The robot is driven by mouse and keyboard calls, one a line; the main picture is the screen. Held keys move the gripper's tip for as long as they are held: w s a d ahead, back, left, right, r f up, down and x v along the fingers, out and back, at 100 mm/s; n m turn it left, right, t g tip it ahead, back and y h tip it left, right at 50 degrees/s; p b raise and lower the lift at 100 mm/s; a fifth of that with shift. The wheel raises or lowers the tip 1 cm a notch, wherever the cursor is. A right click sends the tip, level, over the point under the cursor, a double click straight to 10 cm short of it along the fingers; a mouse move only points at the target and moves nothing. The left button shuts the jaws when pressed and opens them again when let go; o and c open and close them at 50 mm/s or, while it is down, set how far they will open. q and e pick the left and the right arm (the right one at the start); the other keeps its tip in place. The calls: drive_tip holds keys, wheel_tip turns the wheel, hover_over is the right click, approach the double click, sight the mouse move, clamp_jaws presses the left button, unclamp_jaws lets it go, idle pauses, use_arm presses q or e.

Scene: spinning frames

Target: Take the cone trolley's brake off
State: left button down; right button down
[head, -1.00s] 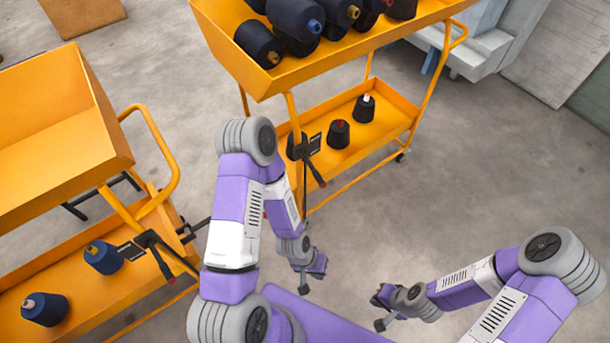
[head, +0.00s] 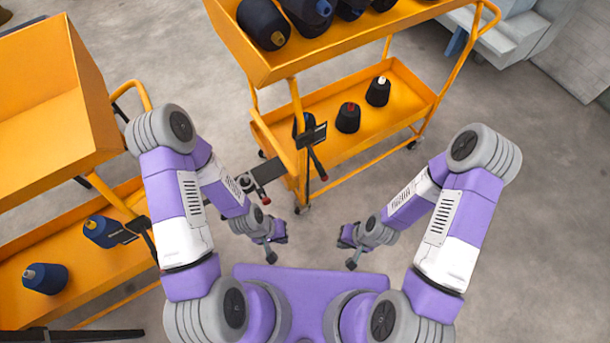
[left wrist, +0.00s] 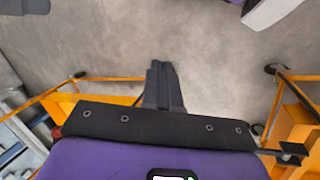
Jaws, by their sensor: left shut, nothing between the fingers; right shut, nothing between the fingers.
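Two orange trolleys stand ahead. The middle trolley (head: 345,52) carries dark yarn cones on top and two on its lower shelf, one red-tipped (head: 348,117) and one pale-tipped (head: 378,91). A black fitting (head: 311,134) with a red-tipped lever (head: 319,166) hangs at its near left corner. The left trolley (head: 45,110) has blue cones (head: 45,278) on its lower shelf; my left arm partly hides its black fitting (head: 145,238). My left gripper (head: 276,246) is shut and empty, apart from both trolleys; its fingers show in the left wrist view (left wrist: 162,82). My right gripper (head: 347,244) is shut and empty.
Grey floor (head: 500,200) is clear on the right. A pale machine (head: 495,40) stands at the back right. My left arm is close to the left trolley's handle (head: 133,90).

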use_arm(q)
drive_tip(key=w+d+f+n+g+h+b, duration=0.1)
drive_tip(key=w+d+f+n+g+h, duration=0.3)
drive_tip(key=f+n+h, duration=0.35)
drive_tip(key=w+a+r+n+t+h, duration=0.1)
drive_tip(key=w+a+n+t+h, duration=0.2)
drive_tip(key=w+t, duration=0.3)
drive_tip(key=w+a+r+n+t+h+b, duration=0.1)
drive_tip(key=w+a+n+t+h, duration=0.3)
drive_tip(key=w+t, duration=0.2)
drive_tip(key=shift+w+a+t, duration=0.15)
drive_tip(key=shift+w+t, duration=0.15)
drive_tip(key=shift+t, duration=0.3)
drive_tip(key=shift+r+n, duration=0.1)
drive_tip(key=shift+n, duration=0.15)
